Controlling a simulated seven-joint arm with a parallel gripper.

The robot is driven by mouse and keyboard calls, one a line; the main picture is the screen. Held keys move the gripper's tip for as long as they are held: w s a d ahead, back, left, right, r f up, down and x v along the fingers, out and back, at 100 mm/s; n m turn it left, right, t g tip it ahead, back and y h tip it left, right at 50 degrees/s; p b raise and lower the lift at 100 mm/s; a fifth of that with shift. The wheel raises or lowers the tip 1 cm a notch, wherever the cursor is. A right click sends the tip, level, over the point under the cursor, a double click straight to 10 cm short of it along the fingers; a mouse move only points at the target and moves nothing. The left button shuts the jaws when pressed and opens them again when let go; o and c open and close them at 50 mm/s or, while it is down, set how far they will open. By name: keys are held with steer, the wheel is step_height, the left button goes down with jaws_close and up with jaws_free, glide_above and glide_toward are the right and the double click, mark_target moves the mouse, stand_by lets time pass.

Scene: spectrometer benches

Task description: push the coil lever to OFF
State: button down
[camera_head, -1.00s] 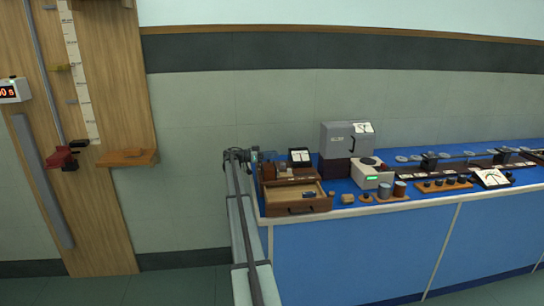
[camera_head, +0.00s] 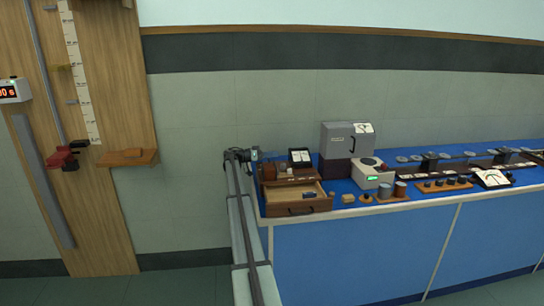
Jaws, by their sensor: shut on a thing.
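My gripper (camera_head: 250,155) is small and dark at the far end of my pale arm, at the left end of the blue bench. It is beside a wooden apparatus with a brown block (camera_head: 268,171), possibly the coil unit. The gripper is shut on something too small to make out. I cannot pick out the coil lever or its position. Whether the gripper touches the apparatus is also unclear.
An open wooden drawer (camera_head: 296,211) is at the bench's front left. A grey box (camera_head: 345,138), a white meter unit (camera_head: 372,176) and several small parts stand to the right. A wooden wall board with a red clamp (camera_head: 62,158) and a shelf (camera_head: 128,157) is at the left.

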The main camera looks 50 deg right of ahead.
steer(key=c, duration=1)
jaws_free()
steer(key=v, duration=1.4)
steer(key=shift+d, duration=0.1)
